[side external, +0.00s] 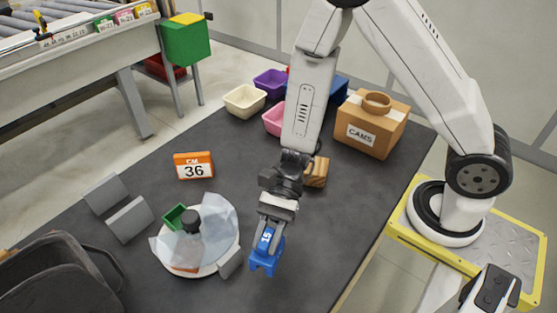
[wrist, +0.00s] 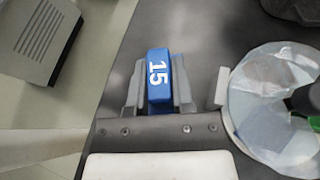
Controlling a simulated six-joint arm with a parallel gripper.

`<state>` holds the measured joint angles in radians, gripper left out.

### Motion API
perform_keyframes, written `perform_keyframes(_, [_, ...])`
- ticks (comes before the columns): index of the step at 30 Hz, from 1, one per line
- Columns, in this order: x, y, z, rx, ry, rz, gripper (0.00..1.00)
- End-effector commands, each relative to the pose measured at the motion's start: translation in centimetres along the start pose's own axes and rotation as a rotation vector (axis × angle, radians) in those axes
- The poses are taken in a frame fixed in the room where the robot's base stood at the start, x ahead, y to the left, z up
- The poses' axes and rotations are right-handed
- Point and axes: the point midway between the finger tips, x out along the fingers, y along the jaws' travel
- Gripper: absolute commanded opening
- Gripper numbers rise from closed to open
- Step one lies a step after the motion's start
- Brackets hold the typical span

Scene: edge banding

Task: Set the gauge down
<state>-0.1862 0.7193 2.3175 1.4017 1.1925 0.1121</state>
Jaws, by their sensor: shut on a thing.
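The gauge (side external: 265,251) is a blue piece marked 15, and it also shows in the wrist view (wrist: 159,78). My gripper (side external: 272,226) points down and is shut on the gauge, with a finger on each side of it in the wrist view (wrist: 158,95). The gauge hangs below the fingers, over the dark table (side external: 303,262), to the right of a round white plate. I cannot tell whether its lower end touches the table. The fingers hide part of its sides.
The white plate (side external: 233,247) bears clear film, a green piece (side external: 174,215) and a black knob (side external: 191,220). An orange 36 sign (side external: 194,166), grey angled blocks (side external: 130,219), a dark bin (side external: 60,275), a wooden block (side external: 318,172), bins and a CAMS box (side external: 371,124) stand around. The front right is clear.

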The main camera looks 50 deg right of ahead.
Motion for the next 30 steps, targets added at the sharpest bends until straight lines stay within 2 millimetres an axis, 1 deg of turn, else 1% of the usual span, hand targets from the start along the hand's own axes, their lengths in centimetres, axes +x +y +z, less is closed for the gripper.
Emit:
perform_keyframes(1, [0.6, 0.5, 0.2, -0.009, -0.001, 0.025, 0.0])
perform_keyframes(6, [1.6, 1.2, 0.5, -0.028, -0.002, 0.068, 0.0])
perform_keyframes(14, [1.8, 1.4, 0.4, -0.031, -0.002, 0.075, 0.0])
perform_keyframes(17, [2.0, 1.4, 0.0, -0.03, -0.002, 0.075, 0.0])
perform_keyframes(27, [3.1, 1.4, -2.8, -0.029, -0.001, 0.075, 0.0])
perform_keyframes(30, [3.3, 1.3, -3.3, -0.029, -0.001, 0.074, 0.0])
